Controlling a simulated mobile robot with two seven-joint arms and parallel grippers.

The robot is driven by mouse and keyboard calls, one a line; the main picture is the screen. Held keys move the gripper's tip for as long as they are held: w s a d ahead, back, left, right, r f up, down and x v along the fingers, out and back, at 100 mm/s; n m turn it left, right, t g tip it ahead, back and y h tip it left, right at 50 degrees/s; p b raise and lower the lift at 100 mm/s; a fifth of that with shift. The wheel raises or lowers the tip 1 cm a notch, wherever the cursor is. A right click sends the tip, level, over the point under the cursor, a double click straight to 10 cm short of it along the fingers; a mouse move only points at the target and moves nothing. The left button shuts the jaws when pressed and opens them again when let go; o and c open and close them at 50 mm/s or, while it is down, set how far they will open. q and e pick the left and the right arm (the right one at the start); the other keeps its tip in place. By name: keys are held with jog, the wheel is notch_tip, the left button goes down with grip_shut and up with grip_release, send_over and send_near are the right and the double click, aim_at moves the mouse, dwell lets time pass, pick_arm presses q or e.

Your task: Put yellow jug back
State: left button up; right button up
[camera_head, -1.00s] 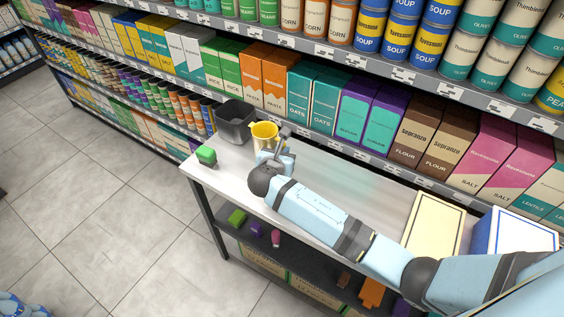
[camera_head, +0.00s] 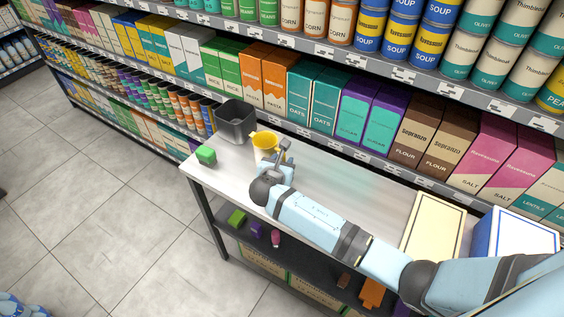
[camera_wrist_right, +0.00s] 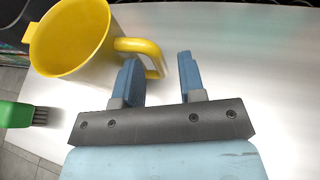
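The yellow jug (camera_head: 265,140) stands on the light counter (camera_head: 370,205), near its left end. The right wrist view shows its wide mouth, pale outer wall and yellow handle (camera_wrist_right: 152,49) close up. My right gripper (camera_head: 287,147) is beside the jug, on the handle side. Its blue fingers (camera_wrist_right: 160,78) are apart. The outer bend of the handle shows between them, and the left finger covers part of the handle. I cannot tell whether a finger touches it. My left gripper is out of view.
A dark grey bin (camera_head: 237,121) stands behind the jug. A green block-like item (camera_head: 206,155) sits at the counter's left end; dark bristles show on it in the right wrist view (camera_wrist_right: 18,114). Stocked shelves run behind. A cream box (camera_head: 433,228) and blue-edged white box (camera_head: 512,235) stand at right.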

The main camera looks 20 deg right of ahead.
jog(key=shift+r, duration=0.15)
jog(key=v, duration=1.2)
jog(key=s+f+m+y, duration=0.2)
jog(key=f, duration=0.1)
jog(key=s+f+m+y, duration=0.1)
jog(key=s+f, duration=0.1)
jog(key=shift+s+a+f+m+g, duration=0.1)
jog(key=shift+m+g, duration=0.2)
jog(key=s+d+f+m+y, duration=0.2)
jog(key=s+f+m+y, duration=0.1)
jog(key=s+m, duration=0.6)
jog(key=s+d+f+m+y, duration=0.2)
jog(key=s+m+y, duration=0.3)
jog(key=s+m, duration=0.4)
jog(key=f+m, duration=0.1)
jog(key=m, duration=0.2)
jog(key=shift+d+f+m+t+y, duration=0.15)
jog(key=shift+d+m+t+y, duration=0.15)
jog(key=shift+d+m+t, duration=0.1)
jog(key=shift+s, duration=0.15)
